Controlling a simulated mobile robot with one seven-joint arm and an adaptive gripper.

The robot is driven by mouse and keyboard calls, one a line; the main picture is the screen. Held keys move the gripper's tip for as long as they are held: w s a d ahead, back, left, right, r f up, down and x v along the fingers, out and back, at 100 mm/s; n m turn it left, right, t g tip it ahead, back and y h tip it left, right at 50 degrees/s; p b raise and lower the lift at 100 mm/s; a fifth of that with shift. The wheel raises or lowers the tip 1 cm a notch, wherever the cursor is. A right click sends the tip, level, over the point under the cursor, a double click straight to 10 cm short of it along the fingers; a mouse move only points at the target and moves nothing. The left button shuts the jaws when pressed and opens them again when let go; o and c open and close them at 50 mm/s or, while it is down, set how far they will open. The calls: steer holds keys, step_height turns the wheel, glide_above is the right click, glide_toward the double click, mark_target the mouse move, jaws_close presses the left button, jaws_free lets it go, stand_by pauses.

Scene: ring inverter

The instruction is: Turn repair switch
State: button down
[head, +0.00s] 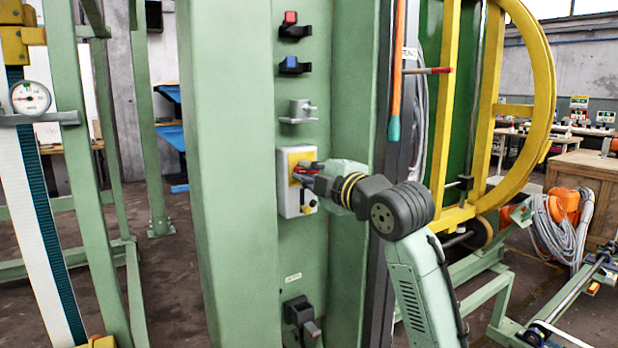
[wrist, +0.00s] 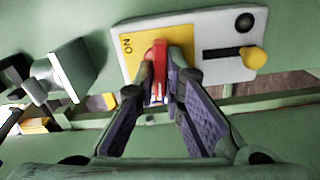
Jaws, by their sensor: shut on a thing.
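The repair switch is a pale box (head: 291,206) with a yellow plate, mounted on the green column. In the wrist view its plate (wrist: 203,32) shows a yellow label marked "ON", a red handle (wrist: 159,62), a dark round knob and a yellow-tipped lever. My gripper (head: 306,172) reaches the box from the right. In the wrist view my gripper (wrist: 160,90) has its two fingers on either side of the red handle and is shut on it. The fingers hide part of the handle. The handle stands roughly upright in the wrist view.
Above the box on the green column (head: 232,150) are a grey fitting (head: 300,110), a blue-button switch (head: 292,65) and a red-button switch (head: 292,26). A black fitting (head: 302,318) sits below. An orange and teal rod (head: 395,85) hangs to the right, near a yellow frame (head: 543,90).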

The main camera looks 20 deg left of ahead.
steer(key=shift+n, duration=0.8)
steer(key=c, duration=1.7)
jaws_free()
steer(key=v, duration=1.2)
steer(key=shift+s+f, duration=0.1)
steer(key=shift+f, duration=0.05)
